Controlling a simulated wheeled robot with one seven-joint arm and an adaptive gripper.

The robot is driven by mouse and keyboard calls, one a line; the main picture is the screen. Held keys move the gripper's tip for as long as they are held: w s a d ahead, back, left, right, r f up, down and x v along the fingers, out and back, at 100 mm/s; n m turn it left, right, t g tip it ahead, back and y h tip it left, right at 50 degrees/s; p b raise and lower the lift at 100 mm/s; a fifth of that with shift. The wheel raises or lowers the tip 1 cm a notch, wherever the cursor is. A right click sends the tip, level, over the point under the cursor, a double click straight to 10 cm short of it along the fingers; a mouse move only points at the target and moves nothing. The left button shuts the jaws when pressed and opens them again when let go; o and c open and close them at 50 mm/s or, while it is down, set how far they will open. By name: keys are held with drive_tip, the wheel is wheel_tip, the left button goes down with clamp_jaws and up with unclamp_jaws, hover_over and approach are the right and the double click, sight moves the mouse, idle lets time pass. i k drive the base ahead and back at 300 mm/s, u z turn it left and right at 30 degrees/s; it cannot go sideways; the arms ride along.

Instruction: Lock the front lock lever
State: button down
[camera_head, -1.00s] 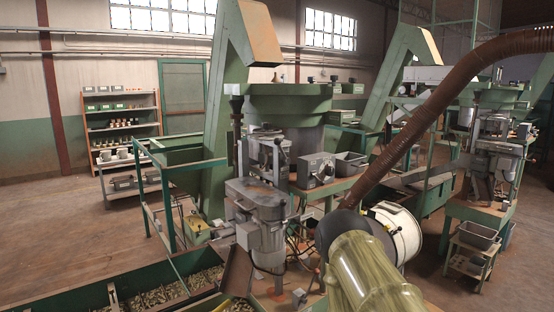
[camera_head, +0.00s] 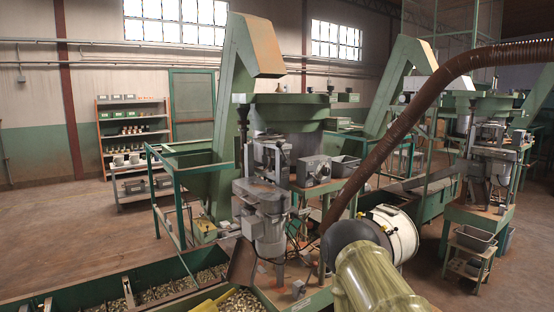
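The front lock lever cannot be told for certain at this size. The likely place is the grey metal machine (camera_head: 262,205) in the middle of the head view, below the green hopper bowl (camera_head: 290,108). A thin dark handle (camera_head: 286,150) stands at the machine's upper right side, but I cannot tell whether it is the lock lever or whether it is locked. My gripper does not show in the head view, so its opening and its distance from the machine are hidden.
A brown ribbed hose (camera_head: 395,135) arcs down to a dark and white drum (camera_head: 385,235), with a yellow-green cylinder (camera_head: 375,280) in the foreground. Green bins of nuts (camera_head: 95,290) line the front left. Open floor (camera_head: 70,230) lies left, before a shelf (camera_head: 135,135).

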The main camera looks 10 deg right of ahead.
sight(279, 144)
drive_tip(key=z, duration=0.65)
drive_tip(key=i, duration=0.8)
drive_tip(key=u, duration=1.35)
